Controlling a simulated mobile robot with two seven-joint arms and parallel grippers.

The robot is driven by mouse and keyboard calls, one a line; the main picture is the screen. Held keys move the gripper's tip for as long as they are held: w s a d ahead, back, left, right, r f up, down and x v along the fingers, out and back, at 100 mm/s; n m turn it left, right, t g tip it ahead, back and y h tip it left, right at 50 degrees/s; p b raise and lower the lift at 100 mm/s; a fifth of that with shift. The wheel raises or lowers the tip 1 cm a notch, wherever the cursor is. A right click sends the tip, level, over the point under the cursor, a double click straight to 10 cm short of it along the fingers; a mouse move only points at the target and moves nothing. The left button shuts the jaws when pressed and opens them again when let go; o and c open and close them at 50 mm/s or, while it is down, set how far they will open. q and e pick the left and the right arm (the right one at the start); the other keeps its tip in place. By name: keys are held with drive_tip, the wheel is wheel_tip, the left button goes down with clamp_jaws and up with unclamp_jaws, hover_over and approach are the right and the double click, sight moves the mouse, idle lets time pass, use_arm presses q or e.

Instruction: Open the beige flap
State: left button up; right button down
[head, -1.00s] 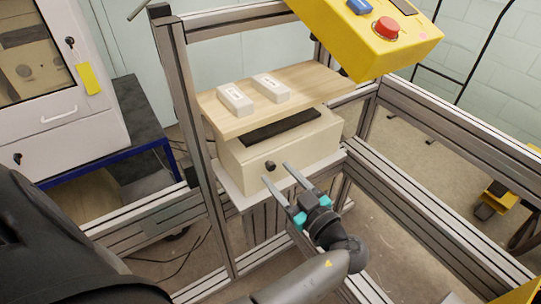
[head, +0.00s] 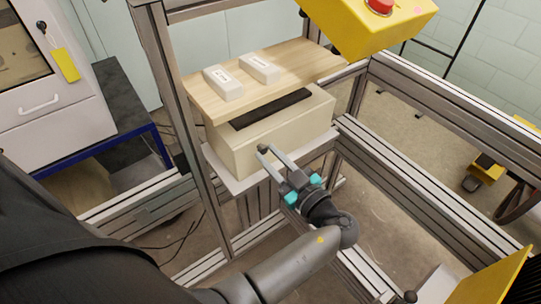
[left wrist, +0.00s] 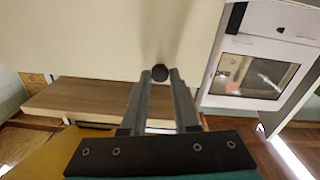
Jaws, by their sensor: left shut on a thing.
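My right gripper is not in view.
The wooden shelf (head: 300,72) above the box carries two white blocks (head: 223,83). A metal frame post (head: 175,110) stands to the left and rails run to the right. A yellow control box (head: 370,25) with a red button hangs at upper right.

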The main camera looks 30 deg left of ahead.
use_arm(q)
clamp_jaws()
idle(0.8)
